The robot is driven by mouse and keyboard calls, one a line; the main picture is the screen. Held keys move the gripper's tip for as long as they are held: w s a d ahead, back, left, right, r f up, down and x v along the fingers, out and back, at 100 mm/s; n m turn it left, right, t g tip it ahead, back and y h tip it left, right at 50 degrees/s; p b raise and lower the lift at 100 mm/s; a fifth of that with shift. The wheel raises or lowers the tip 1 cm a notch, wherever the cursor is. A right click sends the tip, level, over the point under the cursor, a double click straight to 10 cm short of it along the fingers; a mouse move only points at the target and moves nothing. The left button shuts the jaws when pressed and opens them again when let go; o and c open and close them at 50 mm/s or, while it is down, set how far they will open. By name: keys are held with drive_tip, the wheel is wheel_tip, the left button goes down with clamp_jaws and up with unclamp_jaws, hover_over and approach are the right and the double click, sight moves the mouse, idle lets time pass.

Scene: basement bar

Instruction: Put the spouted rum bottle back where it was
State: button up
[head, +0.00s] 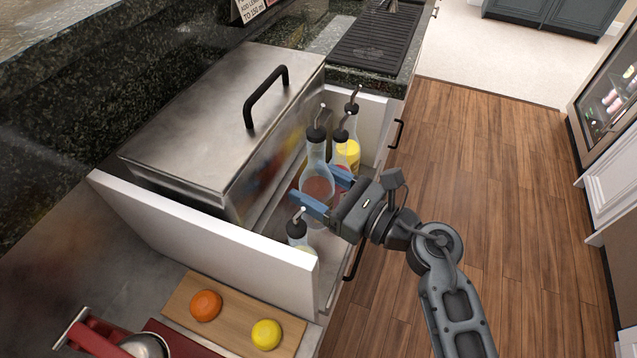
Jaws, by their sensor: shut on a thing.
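The spouted rum bottle (317,158) is a clear bottle with a black pour spout and reddish-brown liquid in its lower part. My gripper (318,190) reaches in from the right, its blue fingers on either side of the bottle's body, shut on it. The bottle looks upright, above or inside the narrow open-topped bay beside the steel bin. Its base is partly hidden, so I cannot tell whether it touches the floor of the bay. Other spouted bottles stand in the bay: a yellow one (352,153) and a reddish one behind, and a pale one (297,229) in front.
A steel bin (200,130) with a black handle (265,96) stands left of the bay. White panels (215,240) border the bay front and back. A board (235,325) with an orange (205,305) and a lemon (266,334) lies in front. Wooden floor (490,170) is clear at right.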

drive_tip(key=shift+f+b, duration=2.75)
drive_tip(key=shift+f, duration=0.45)
drive_tip(key=shift+f+b, duration=0.55)
drive_tip(key=shift+f, duration=0.05)
drive_tip(key=o, duration=1.5)
drive_tip(key=shift+o, duration=0.2)
drive_tip(key=shift+f, duration=0.1)
drive_tip(key=shift+v, duration=3.95)
